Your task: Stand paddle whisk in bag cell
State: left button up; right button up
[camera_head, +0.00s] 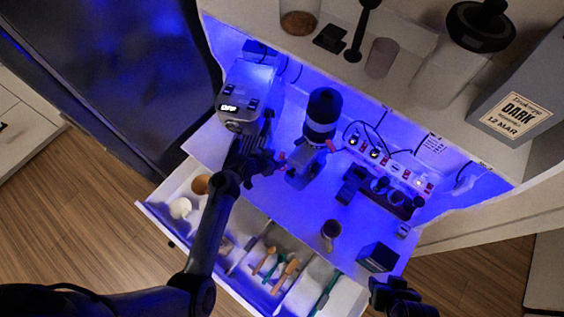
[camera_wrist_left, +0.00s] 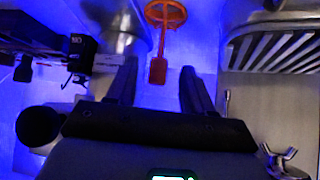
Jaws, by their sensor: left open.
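My left gripper (camera_head: 273,160) is open above the counter, between the coffee machine and the grinder. In the left wrist view its two fingers (camera_wrist_left: 158,70) stand apart. An orange-red piece with a spoked ring and a flat handle (camera_wrist_left: 158,70) shows ahead, its handle end in line with the gap; I cannot tell whether it is the paddle whisk. The open drawer (camera_head: 150,207) below has divided cells with several tools, including an orange-brown one (camera_head: 287,274) and a green-handled one (camera_head: 325,296). I cannot tell which cell is the bag cell. My right gripper (camera_head: 400,300) is at the bottom right, its jaws unclear.
The coffee machine (camera_head: 245,95) and grinder (camera_head: 318,125) stand at the back of the blue-lit counter. A power strip (camera_head: 385,165), a cup (camera_head: 331,229) and a dark box (camera_head: 378,257) are to the right. A shelf with jars (camera_head: 480,25) overhangs the counter.

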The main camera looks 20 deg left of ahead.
aim_at(282, 157)
pick_arm(q)
jog(key=shift+x, duration=1.95)
jog(key=shift+w+d+r, duration=0.1)
jog(key=shift+r, duration=0.05)
grip_shut()
